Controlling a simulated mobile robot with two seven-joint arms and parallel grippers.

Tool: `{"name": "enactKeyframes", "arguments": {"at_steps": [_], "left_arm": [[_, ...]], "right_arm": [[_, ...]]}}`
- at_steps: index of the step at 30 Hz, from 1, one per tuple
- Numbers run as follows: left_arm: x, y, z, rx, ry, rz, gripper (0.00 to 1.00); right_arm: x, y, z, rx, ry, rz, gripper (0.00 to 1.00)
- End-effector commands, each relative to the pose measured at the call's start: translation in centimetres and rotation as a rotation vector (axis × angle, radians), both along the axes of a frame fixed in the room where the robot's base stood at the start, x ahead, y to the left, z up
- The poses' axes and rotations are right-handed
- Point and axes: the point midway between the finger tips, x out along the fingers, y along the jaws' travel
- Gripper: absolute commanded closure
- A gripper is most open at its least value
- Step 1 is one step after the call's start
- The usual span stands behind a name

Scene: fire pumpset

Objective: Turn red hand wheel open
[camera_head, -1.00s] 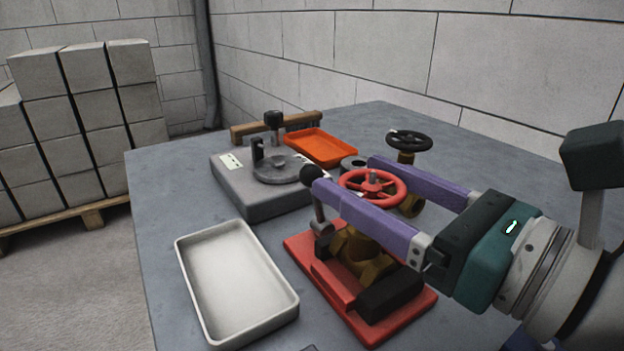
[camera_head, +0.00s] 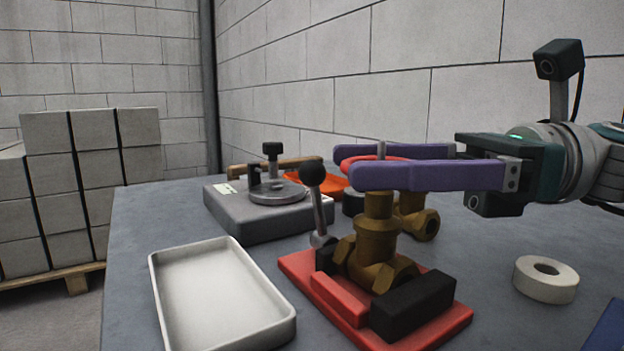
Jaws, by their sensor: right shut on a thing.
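The red hand wheel (camera_head: 350,162) sits on top of a brass valve body (camera_head: 376,240), which stands on a red base plate (camera_head: 430,327). My right gripper (camera_head: 346,165) reaches in from the right, with one purple finger on the far side of the wheel and one on the near side. It is shut on the wheel, and the near finger hides most of the rim. A lever with a black ball knob (camera_head: 314,175) stands at the valve's left. My left gripper is out of view.
A pale empty tray (camera_head: 215,290) lies front left. Behind it is a grey device (camera_head: 260,215) with an orange tray (camera_head: 330,188) beyond. A white ring (camera_head: 545,278) lies at the right. A second brass fitting (camera_head: 420,222) stands behind the valve.

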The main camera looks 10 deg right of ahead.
Motion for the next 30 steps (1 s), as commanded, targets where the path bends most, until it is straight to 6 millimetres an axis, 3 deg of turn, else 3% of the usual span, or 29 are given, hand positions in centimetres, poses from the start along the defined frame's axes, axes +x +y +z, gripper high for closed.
{"name": "enactKeyframes", "arguments": {"at_steps": [15,30], "left_arm": [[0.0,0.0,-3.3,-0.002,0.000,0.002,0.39],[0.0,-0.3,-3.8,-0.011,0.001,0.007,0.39]], "right_arm": [[0.1,0.0,-0.5,-0.005,0.001,0.336,0.82],[-0.1,0.0,-0.4,-0.007,0.008,0.405,0.82]]}}
